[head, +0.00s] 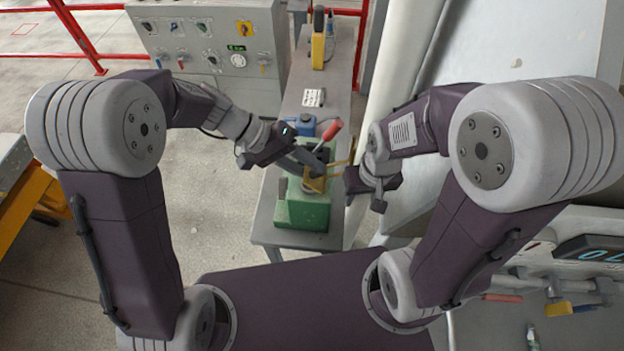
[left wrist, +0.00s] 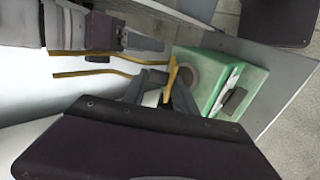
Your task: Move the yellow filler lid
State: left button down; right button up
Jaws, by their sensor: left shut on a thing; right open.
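The yellow filler lid (head: 316,184) is between the fingers of my left gripper (head: 318,170), which is shut on it. In the left wrist view, the lid (left wrist: 172,74) stands close beside a round opening (left wrist: 207,73) in the green machine's top. I cannot tell whether it touches the machine. The green machine (head: 302,210) sits on a narrow grey bench, below the gripper in the head view.
A red-handled lever (head: 332,129) and a blue part (head: 304,126) stand just behind the machine. The grey bench (head: 325,82) runs back to a yellow device (head: 318,48). A grey control panel (head: 215,45) is at the back left. A pale pipe (head: 400,60) rises at right.

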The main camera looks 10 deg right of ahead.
pick_arm(q)
jog(key=shift+w+a+f+h+b, duration=0.1)
jog(key=shift+a+f+h+b, duration=0.15)
jog(key=shift+h+b, duration=0.65)
pick_arm(e)
jog(key=shift+f, duration=1.6)
pick_arm(q)
jog(key=shift+r, duration=0.1)
jog(key=c, duration=1.2)
grip_release()
jog(key=shift+o, duration=0.4)
pick_arm(e)
jog(key=shift+d, duration=0.1)
pick_arm(q)
jog(key=b+v, duration=0.2)
jog(key=v, duration=0.7)
jog(key=shift+d, duration=0.15)
pick_arm(e)
jog(key=shift+f, duration=0.75)
